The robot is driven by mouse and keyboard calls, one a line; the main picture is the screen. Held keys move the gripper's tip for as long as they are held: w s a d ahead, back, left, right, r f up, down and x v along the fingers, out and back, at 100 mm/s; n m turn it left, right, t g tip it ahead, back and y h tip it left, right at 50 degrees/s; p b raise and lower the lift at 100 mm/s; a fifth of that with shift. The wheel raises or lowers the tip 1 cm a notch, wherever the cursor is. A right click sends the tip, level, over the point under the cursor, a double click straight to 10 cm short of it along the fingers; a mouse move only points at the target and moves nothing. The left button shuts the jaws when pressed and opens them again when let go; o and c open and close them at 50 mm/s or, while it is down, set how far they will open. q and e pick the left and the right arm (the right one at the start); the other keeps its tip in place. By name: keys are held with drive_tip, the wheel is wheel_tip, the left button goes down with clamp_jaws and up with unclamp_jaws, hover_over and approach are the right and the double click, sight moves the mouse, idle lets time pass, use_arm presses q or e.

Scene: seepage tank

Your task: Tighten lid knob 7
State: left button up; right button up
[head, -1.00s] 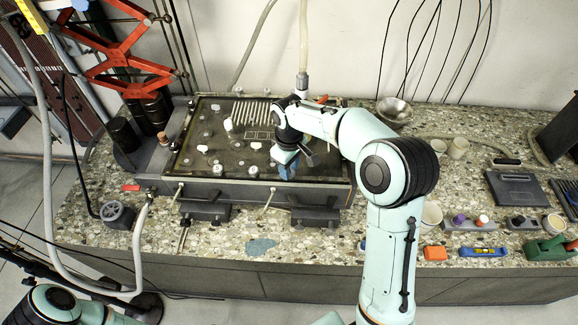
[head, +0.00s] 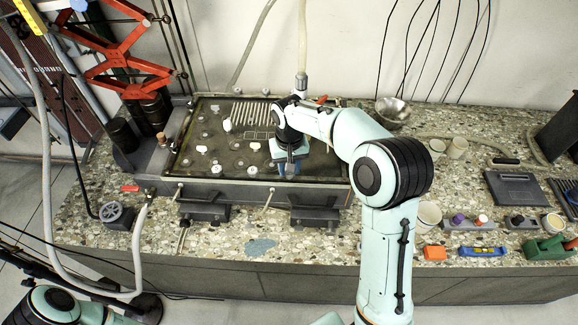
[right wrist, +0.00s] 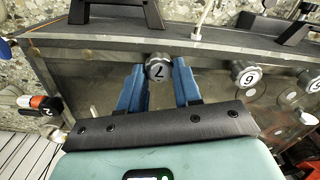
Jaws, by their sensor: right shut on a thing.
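Knob 7 (right wrist: 160,67) is a round grey knob with a dark 7 on its top, near the edge of the tank lid (right wrist: 100,80). My right gripper (right wrist: 158,76) is shut on it, one blue finger on each side. In the head view my right gripper (head: 289,169) points down at the front right part of the lid (head: 190,165), and its fingers and wrist hide the knob. My left gripper is out of view; only part of that arm shows at the lower left.
Knob 6 (right wrist: 247,76) sits along the same edge, apart from my fingers. Dark clamps (head: 315,209) stick out at the tank's front. A grey hose (head: 137,240) hangs at the left.

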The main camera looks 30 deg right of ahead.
idle(0.5)
drive_tip(key=o, duration=1)
drive_tip(key=shift+o, duration=0.2)
use_arm(q)
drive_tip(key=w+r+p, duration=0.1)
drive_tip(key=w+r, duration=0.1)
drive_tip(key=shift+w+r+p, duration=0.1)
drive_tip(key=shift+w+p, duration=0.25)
drive_tip(key=shift+p, duration=0.05)
use_arm(e)
wheel_tip(320, 180, up, 13)
drive_tip(key=shift+r, duration=0.2)
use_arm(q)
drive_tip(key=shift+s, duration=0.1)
use_arm(e)
drive_tip(key=shift+f, duration=0.1)
